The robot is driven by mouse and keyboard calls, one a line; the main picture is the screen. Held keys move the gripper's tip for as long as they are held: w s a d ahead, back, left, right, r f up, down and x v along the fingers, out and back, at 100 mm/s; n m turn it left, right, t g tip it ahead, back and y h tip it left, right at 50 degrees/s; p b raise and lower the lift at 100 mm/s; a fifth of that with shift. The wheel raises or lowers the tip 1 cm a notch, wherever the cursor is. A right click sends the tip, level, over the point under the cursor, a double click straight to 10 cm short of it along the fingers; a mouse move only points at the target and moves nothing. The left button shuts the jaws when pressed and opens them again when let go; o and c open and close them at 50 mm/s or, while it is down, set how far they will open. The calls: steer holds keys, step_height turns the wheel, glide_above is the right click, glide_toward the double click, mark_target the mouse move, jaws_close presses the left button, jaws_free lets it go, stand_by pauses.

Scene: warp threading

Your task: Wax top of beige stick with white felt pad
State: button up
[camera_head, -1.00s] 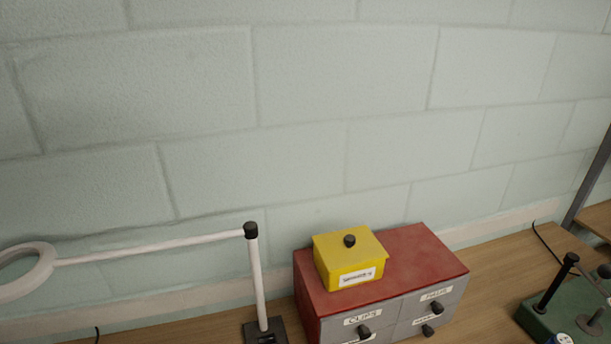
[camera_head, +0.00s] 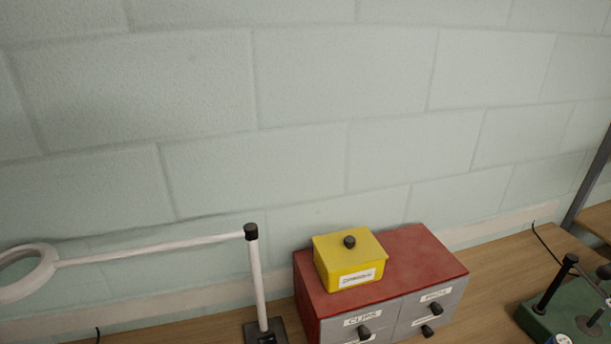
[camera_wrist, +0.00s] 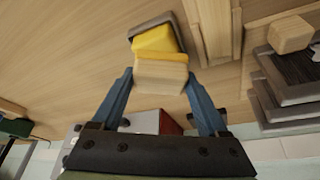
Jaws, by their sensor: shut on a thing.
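In the wrist view my gripper (camera_wrist: 160,77) has its blue fingers shut on a pale wood-coloured block (camera_wrist: 160,72). Just beyond the block is a yellow piece (camera_wrist: 155,39) by a dark-edged holder or tray (camera_wrist: 150,24). I cannot tell whether the block touches the yellow piece. I cannot make out a white felt face on the block; its far side is hidden. No beige stick can be clearly identified in either view. My gripper is not in the head view.
In the wrist view a wooden frame (camera_wrist: 234,35) stands right of the block, with dark stacked pieces (camera_wrist: 290,90) beyond. In the head view a red drawer cabinet (camera_head: 425,255) carries a yellow lidded box (camera_head: 335,262). A white lamp arm (camera_head: 150,248) is left; a green stand (camera_head: 535,322) is right.

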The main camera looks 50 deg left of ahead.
steer(key=shift+r+p, duration=3.45)
steer(key=shift+p, duration=0.15)
